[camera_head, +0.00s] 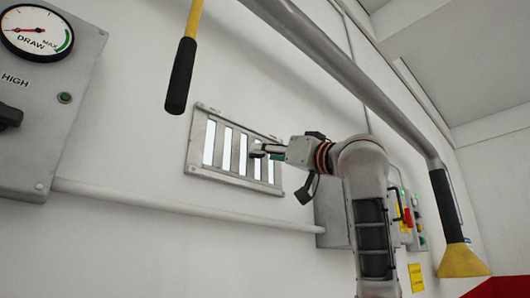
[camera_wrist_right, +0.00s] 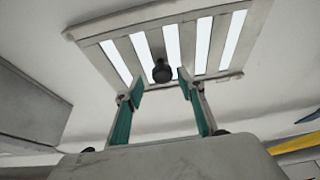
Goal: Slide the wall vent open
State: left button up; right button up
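The wall vent (camera_head: 198,150) is a metal plate with several upright bright slots, fixed to the white wall in the middle of the head view. It also shows at the top of the right wrist view (camera_wrist_right: 105,28). Its dark round knob (camera_wrist_right: 162,71) stands out from the slats near the lower edge. My right gripper (camera_head: 258,152) is at the vent's right part. In the wrist view its teal-padded fingers (camera_wrist_right: 162,88) are spread, with the knob showing between and just beyond the tips. I cannot tell whether they touch it. My left gripper is out of view.
A grey pipe (camera_head: 180,208) runs along the wall below the vent. A gauge panel (camera_head: 60,110) is at left. A black-gripped yellow handle (camera_head: 181,75) hangs near the vent. A diagonal grey bar (camera_head: 340,68) crosses above my right arm. A button box (camera_head: 412,220) is at right.

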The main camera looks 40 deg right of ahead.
jog(key=v, duration=1)
jog(key=shift+s, duration=0.15)
jog(key=shift+d, duration=0.2)
